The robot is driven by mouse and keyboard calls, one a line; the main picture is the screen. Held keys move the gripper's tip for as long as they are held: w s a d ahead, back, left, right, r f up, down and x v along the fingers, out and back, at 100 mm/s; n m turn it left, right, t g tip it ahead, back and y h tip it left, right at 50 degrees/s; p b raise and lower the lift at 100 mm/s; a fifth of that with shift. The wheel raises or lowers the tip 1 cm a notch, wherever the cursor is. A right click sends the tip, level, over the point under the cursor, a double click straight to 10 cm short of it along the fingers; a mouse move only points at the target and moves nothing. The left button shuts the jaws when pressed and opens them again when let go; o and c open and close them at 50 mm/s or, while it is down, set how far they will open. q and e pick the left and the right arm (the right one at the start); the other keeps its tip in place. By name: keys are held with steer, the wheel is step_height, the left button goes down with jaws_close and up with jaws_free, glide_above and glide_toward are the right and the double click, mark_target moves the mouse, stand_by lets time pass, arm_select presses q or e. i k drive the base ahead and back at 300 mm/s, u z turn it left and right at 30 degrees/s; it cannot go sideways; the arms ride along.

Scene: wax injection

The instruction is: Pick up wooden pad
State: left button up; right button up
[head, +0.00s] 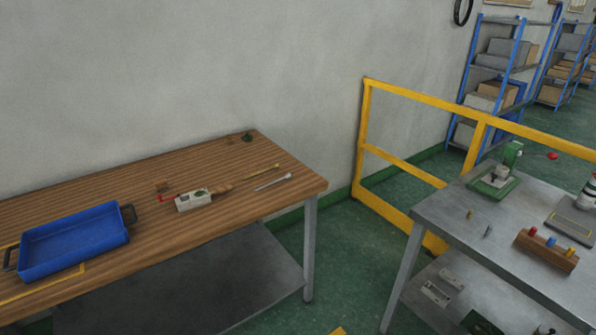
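No thing stands out clearly as a wooden pad. A small brown piece (162,186) lies on the wooden table (60,203), behind the white boxy device (194,201); it is too small to tell what it is. A brown wooden block (546,251) with red, blue and yellow pegs stands on the grey metal table (480,245) at the right. Neither of my grippers is in the head view.
A blue tray (75,242) with dark handles sits at the wooden table's left. Thin tools and a dark green item (247,137) lie towards its right end. A green device (497,180) stands on the metal table. A yellow railing (420,98) stands behind the gap between the tables.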

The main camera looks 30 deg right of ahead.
mark_target(161, 185)
steer(key=z, duration=0.35)
steer(key=i, duration=0.35)
steer(key=z, duration=0.4)
